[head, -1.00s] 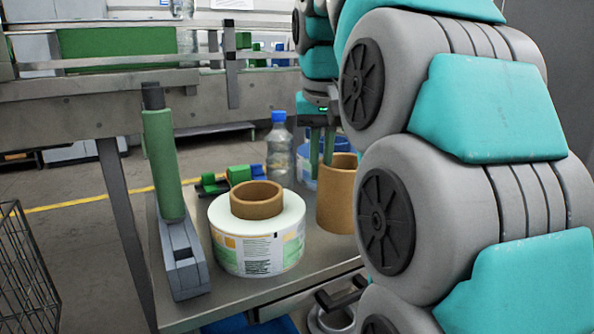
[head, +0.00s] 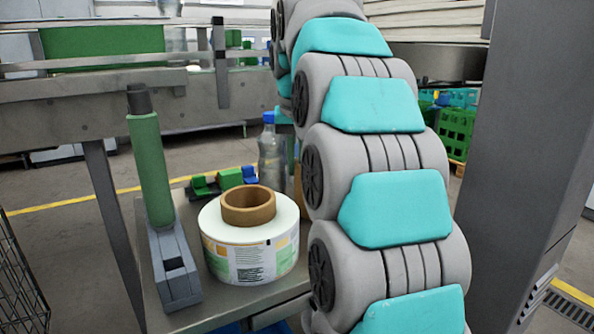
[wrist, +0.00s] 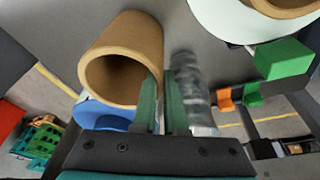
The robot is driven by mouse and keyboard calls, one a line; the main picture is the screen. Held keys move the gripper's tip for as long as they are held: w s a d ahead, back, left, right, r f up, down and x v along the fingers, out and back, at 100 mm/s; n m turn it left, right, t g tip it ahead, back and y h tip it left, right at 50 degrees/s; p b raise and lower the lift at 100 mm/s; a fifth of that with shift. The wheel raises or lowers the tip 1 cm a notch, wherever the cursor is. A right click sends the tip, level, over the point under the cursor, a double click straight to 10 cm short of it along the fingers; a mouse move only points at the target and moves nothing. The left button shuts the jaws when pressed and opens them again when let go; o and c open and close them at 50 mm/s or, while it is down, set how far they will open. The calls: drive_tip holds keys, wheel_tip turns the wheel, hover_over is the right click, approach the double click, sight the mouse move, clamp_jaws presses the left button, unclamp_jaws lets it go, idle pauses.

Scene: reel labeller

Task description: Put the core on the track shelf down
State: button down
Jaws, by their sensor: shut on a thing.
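The core, a brown cardboard tube (wrist: 152,40), is at upper left in the wrist view, its open end facing me. My gripper (wrist: 161,85) is shut on its wall, one green finger at the inside of the rim and the other outside. In the head view only a sliver of the core (head: 303,190) shows, right of the bottle; my arm hides the rest and the fingers. I cannot tell whether the core touches the grey metal table (head: 222,310) below. I cannot tell which surface is the track shelf.
A white label reel (head: 250,245) with its own brown core stands on the table. A grey stand with a green roller (head: 152,175) is left of it. A clear bottle (head: 271,155) and small green and blue blocks (head: 230,179) are behind. A blue round thing (wrist: 100,115) lies beyond the core.

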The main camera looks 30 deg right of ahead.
drive_tip(key=shift+f, duration=0.55)
drive_tip(key=c, duration=1)
unclamp_jaws()
drive_tip(key=shift+f, duration=0.1)
drive_tip(key=shift+o, duration=0.2)
